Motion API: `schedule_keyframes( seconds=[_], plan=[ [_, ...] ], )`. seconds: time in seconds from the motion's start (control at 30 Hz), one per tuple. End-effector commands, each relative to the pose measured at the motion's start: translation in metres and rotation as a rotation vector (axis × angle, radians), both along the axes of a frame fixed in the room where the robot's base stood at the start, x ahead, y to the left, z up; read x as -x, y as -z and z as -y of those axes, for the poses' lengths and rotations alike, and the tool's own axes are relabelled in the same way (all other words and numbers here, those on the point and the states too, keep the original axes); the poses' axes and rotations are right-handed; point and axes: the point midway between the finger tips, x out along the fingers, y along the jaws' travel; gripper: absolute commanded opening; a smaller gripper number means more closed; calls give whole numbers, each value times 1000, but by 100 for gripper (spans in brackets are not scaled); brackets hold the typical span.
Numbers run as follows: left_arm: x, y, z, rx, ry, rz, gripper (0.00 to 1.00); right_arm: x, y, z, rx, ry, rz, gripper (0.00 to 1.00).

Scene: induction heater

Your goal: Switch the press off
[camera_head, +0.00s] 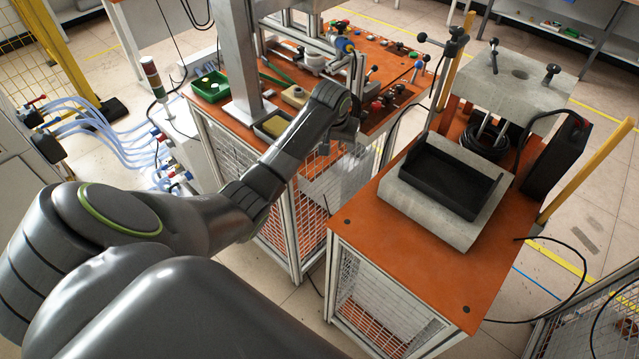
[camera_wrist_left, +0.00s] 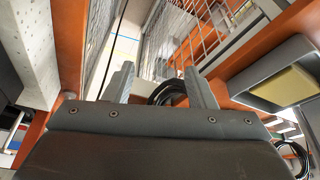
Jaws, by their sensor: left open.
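My left gripper (camera_head: 345,135) is beside the front right corner of the orange-topped bench, partly hidden by its own wrist. In the left wrist view its two fingers (camera_wrist_left: 160,88) stand apart with nothing between them. A machine with a thick grey column (camera_head: 240,55) stands on that bench. On a second orange table to the right is a grey block on posts (camera_head: 520,72). I cannot tell for certain which machine is the press, and no press switch can be made out. Small coloured buttons (camera_head: 400,48) line the first bench's far edge. My right gripper is not in view.
A black tray (camera_head: 450,178) sits on a grey block on the right table (camera_head: 385,240). A black box (camera_head: 555,155) with a cable is at its right side. Wire mesh panels (camera_head: 335,185) enclose the bench below. A narrow gap separates the two tables.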

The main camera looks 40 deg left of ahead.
Motion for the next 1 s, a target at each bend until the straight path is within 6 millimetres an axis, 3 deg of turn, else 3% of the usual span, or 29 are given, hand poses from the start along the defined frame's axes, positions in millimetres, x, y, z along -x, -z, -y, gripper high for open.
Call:
schedule_keyframes(
  seconds=[0.03,0.6,0.8,1.0],
  plan=[
    [3,13,-1,1,0,-7,51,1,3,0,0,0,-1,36],
    [36,121,-10,-7,4,-40,51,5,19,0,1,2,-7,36],
    [48,148,-11,-8,7,-46,51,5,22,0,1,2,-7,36],
    [53,161,-12,-11,9,-48,51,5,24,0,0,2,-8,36]
  ],
)
